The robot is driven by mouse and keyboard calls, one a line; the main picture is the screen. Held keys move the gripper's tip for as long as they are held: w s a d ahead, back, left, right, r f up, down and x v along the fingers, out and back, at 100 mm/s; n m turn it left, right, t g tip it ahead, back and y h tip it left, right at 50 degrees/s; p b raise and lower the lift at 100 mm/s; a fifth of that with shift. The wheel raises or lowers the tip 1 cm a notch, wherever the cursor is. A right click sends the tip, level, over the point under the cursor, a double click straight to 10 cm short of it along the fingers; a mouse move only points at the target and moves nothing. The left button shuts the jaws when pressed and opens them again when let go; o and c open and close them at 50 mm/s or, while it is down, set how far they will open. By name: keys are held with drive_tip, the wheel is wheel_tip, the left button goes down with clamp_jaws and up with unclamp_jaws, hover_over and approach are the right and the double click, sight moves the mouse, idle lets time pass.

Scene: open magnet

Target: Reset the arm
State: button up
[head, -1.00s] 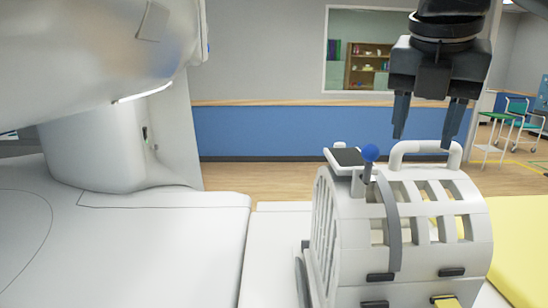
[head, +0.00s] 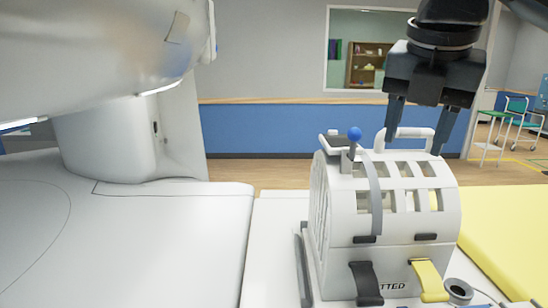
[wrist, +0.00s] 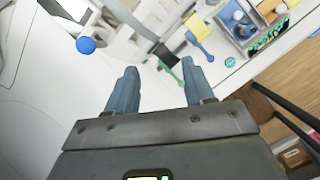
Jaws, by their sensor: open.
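My gripper (head: 415,128) is at the upper right in the head view, pointing down with its two fingers apart and nothing between them. It hangs at the top handle (head: 408,132) of a white slotted coil (head: 400,195); I cannot tell whether a finger touches the handle. In the wrist view the open fingers of my gripper (wrist: 160,85) point towards the white bed area. The blue ball knob (head: 354,133) on the coil also shows in the wrist view (wrist: 86,45), left of the fingers.
A large white scanner (head: 100,60) overhangs the white table (head: 150,240) on the left. A yellow pad (head: 510,235) lies right of the coil. Black (head: 366,283) and yellow (head: 429,280) straps hang at the coil's front. A green-topped stand (head: 497,117) is behind at right.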

drive_tip(key=a+f+m+t+y, duration=0.3)
drive_tip(key=a+f+m+y, duration=0.35)
drive_tip(key=a, duration=0.25)
drive_tip(key=a+f+m+t+y, duration=0.4)
drive_tip(key=a+f+m+y, duration=0.25)
drive_tip(key=a, duration=0.25)
drive_tip(key=s+d+f+m+t+h, duration=0.2)
drive_tip(key=s+d+f+m+h, duration=0.25)
drive_tip(key=s+f+m, duration=0.3)
drive_tip(key=s+d+f+m+t+h, duration=0.3)
drive_tip(key=s+d+f+m, duration=0.2)
drive_tip(key=s+f+m, duration=0.25)
drive_tip(key=s+d+f+h, duration=0.1)
drive_tip(key=s+d, duration=0.1)
drive_tip(key=s, duration=0.2)
drive_tip(key=s+d+f+m+h, duration=0.1)
drive_tip(key=s+f, duration=0.1)
drive_tip(key=s, duration=0.2)
drive_tip(key=s+d+f+h, duration=0.1)
drive_tip(key=s+d+f, duration=0.1)
drive_tip(key=s, duration=0.2)
drive_tip(key=shift+s+d+m+g, duration=0.25)
drive_tip(key=shift+d+m+g, duration=0.05)
drive_tip(key=shift+d+g, duration=0.1)
drive_tip(key=s+d+r+h, duration=0.1)
drive_tip(key=s+d, duration=0.4)
drive_tip(key=s, duration=0.8)
drive_tip(key=shift+d+r+n+g, duration=0.2)
drive_tip(key=shift+r+n+g, duration=0.15)
drive_tip(key=shift+r, duration=0.35)
